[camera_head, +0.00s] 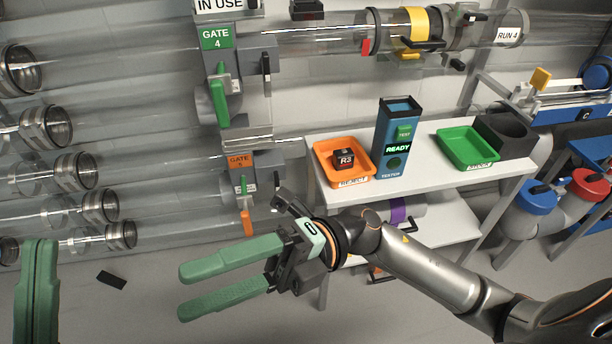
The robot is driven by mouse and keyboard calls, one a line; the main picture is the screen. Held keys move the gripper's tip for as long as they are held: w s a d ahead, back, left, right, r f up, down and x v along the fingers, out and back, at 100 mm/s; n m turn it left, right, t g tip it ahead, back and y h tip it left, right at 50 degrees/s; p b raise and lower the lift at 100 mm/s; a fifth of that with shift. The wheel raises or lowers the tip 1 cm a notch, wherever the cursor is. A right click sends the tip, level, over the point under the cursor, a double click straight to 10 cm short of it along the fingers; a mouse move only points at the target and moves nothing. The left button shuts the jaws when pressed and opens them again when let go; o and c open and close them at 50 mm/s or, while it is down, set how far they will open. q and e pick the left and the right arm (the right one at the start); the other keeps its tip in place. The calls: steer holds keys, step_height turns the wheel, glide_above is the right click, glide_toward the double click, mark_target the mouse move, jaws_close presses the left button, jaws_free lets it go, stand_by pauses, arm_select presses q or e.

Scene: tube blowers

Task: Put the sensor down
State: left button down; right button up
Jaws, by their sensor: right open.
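A small dark box marked R3 (344,160), which looks like the sensor, rests in the orange reject tray (325,150) on the white shelf. No gripper touches it. My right gripper (183,292) is open and empty, its two green fingers pointing left over the floor, in front of and left of the shelf. My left gripper (36,290) shows only as a green finger at the lower left edge. The rest of it is out of view, so I cannot tell its opening or what it holds.
A blue tester (395,165) showing READY stands right of the orange tray. A green tray (466,130) and a dark holder (505,134) are further right on the white shelf (430,177). Clear tubes and gates fill the left. A black flat piece (111,280) lies on the floor.

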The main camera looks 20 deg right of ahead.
arm_select(q)
steer(key=shift+r, duration=0.1)
arm_select(e)
steer(key=w+d+r+m+t+h, duration=0.2)
steer(key=d+m+t, duration=0.4)
steer(key=m+t, duration=0.6)
steer(key=w+d+r+m+t+h, duration=0.2)
steer(key=d+m+t, duration=0.4)
steer(key=m+t, duration=0.7)
steer(key=shift+r+m+t+h, duration=0.3)
steer(key=shift+r+t+h, duration=0.25)
steer(key=shift+h, duration=0.65)
arm_select(q)
steer(key=shift+w, duration=0.1)
arm_select(e)
steer(key=shift+w, duration=0.15)
